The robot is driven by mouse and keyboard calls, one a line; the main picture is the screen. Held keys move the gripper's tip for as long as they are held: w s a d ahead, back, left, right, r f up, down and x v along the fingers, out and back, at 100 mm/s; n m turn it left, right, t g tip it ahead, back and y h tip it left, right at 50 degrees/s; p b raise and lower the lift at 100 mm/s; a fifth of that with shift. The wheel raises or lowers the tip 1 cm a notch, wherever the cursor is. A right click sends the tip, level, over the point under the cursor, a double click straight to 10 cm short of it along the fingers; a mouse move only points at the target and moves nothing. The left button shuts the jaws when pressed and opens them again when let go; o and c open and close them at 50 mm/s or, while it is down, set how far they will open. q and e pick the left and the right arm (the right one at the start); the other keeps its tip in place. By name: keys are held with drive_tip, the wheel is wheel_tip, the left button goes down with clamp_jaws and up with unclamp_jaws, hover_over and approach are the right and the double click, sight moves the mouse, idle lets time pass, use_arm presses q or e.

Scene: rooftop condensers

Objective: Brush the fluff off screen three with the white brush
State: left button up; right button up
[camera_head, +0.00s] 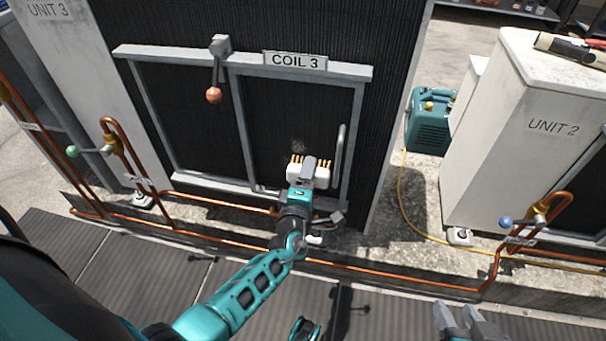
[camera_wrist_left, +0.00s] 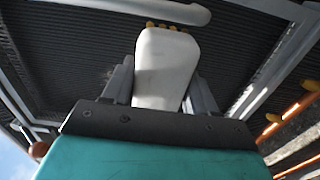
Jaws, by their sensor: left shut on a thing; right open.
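Screen three is the dark ribbed panel (camera_head: 285,115) in a grey frame under the "COIL 3" plate (camera_head: 295,61). A small patch of fluff (camera_head: 298,146) shows on it just above the brush. My left gripper (camera_head: 305,182) is shut on the white brush (camera_head: 294,172) low on the screen's right half. Its yellow bristles point up; I cannot tell whether they touch the screen. The left wrist view shows the white brush (camera_wrist_left: 166,68) between the two fingers. My right gripper (camera_head: 462,322) is open and empty at the lower right edge.
A grey handle (camera_head: 338,150) stands right of the brush. A lever with an orange knob (camera_head: 214,94) hangs at the upper left. Copper pipes (camera_head: 360,275) run along the base. A teal machine (camera_head: 430,122) and the Unit 2 cabinet (camera_head: 535,140) stand to the right.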

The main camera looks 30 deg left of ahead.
sight(289, 171)
use_arm(q)
wheel_tip(289, 171, up, 2)
drive_tip(key=shift+r+p, duration=0.15)
drive_tip(key=shift+p, duration=0.75)
drive_tip(key=shift+s+a, duration=0.2)
drive_tip(key=shift+a, duration=0.85)
drive_tip(key=shift+s+a, duration=0.15)
drive_tip(key=shift+a, duration=0.85)
drive_tip(key=shift+s+a+p, duration=0.15)
drive_tip(key=shift+s+a, duration=0.1)
drive_tip(key=shift+a, duration=0.75)
drive_tip(key=shift+s+a+p, duration=0.15)
drive_tip(key=shift+s+a, duration=0.1)
drive_tip(key=shift+a, duration=0.7)
drive_tip(key=shift+s+r+p, duration=0.15)
drive_tip(key=shift+r+p, duration=0.95)
drive_tip(key=shift+p, duration=0.05)
drive_tip(key=shift+w+d+f, duration=0.1)
drive_tip(key=shift+w+d, duration=0.2)
drive_tip(key=shift+d, duration=1.05)
drive_tip(key=shift+w+d, duration=0.35)
drive_tip(key=shift+d, duration=0.95)
drive_tip(key=shift+w+d+f, duration=0.1)
drive_tip(key=shift+w+d, duration=0.2)
drive_tip(key=shift+d, duration=1.05)
